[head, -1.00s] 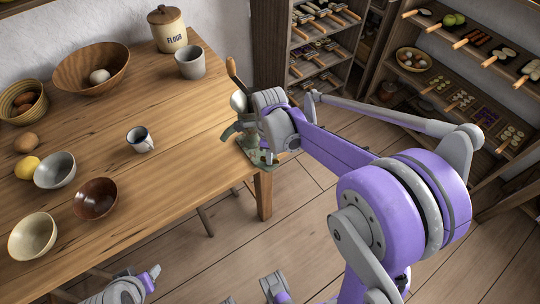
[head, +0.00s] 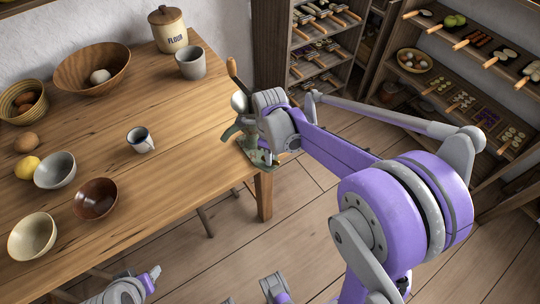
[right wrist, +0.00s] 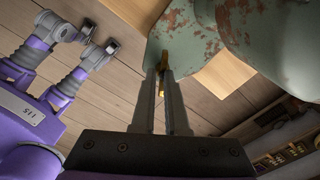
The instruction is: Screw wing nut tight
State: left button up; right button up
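A green, rust-flecked cast-metal device (head: 262,157) with a wooden handle stands at the right corner of the table (head: 190,120). Its worn green metal also fills the top of the right wrist view (right wrist: 190,45). My right gripper (right wrist: 163,72) has its fingertips just under this metal. Its fingers are close together, with a small brass-coloured piece (right wrist: 161,87) between them that looks like the wing nut; most of it is hidden. In the head view my right arm hides these fingertips. My left gripper (head: 152,273) is low at the bottom left, away from the table; its finger opening is unclear.
A mug (head: 139,140), a grey cup (head: 190,62), a flour canister (head: 168,29) and several bowls stand on the table, away from my right gripper. Shelves (head: 325,50) with food stand behind my right arm. The table's right middle is clear.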

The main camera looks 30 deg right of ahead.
jog(key=o, duration=0.3)
jog(key=shift+o, duration=0.2)
notch_tip(320, 180, up, 11)
jog(key=p, duration=0.1)
jog(key=shift+f, duration=0.1)
dwell(0.3)
